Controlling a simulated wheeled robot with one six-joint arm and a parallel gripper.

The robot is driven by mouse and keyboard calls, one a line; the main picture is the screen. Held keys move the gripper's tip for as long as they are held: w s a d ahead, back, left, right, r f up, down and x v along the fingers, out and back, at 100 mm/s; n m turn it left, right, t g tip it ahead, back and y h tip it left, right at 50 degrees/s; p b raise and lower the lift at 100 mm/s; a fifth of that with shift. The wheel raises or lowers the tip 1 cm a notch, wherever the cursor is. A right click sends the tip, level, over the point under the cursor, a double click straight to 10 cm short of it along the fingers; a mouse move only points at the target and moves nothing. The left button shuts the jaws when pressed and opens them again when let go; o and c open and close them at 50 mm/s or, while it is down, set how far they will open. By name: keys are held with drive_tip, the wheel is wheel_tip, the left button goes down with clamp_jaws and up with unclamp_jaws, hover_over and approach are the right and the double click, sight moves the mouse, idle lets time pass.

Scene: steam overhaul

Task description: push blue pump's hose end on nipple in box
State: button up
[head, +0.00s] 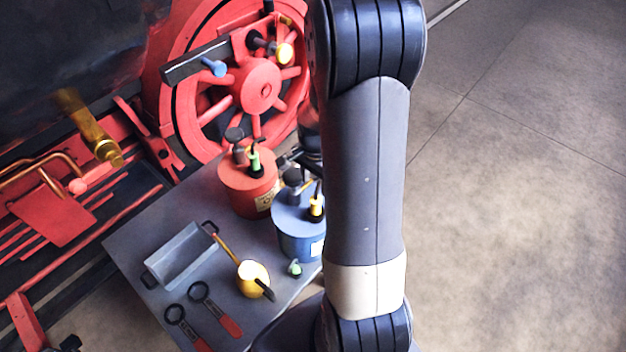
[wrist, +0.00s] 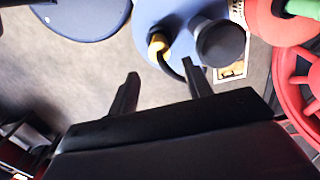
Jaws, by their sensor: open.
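The blue pump (head: 298,239) stands on the grey table, partly hidden behind my arm. Its yellow hose end (head: 316,207) sits upright on its lid, with a black hose running from it. In the wrist view, the blue lid (wrist: 180,12), yellow hose end (wrist: 158,45) and a dark round knob (wrist: 220,42) lie just beyond my fingertips. My gripper (wrist: 160,80) is open and empty, with the black hose near its right finger. In the head view my gripper is mostly hidden by the arm. I cannot make out which part is the nipple in a box.
A red pump (head: 247,193) with a green hose end (head: 254,161) stands close beside the blue one. A grey tray (head: 180,262), yellow oil can (head: 253,280) and two red-handled tools (head: 229,325) lie on the table (head: 135,238). A red spoked wheel (head: 258,85) rises behind.

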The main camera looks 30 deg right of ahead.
sight(316, 199)
drive_tip(key=shift+f+b, duration=0.3)
drive_tip(key=shift+f, duration=0.3)
wheel_tip(316, 199, down, 7)
drive_tip(key=b, duration=0.5)
drive_tip(key=shift+f+b, duration=0.2)
drive_tip(key=shift+b, duration=0.15)
drive_tip(key=c, duration=1)
drive_tip(key=shift+r, duration=0.1)
drive_tip(key=shift+r+p, duration=2.15)
drive_tip(key=shift+r, duration=0.55)
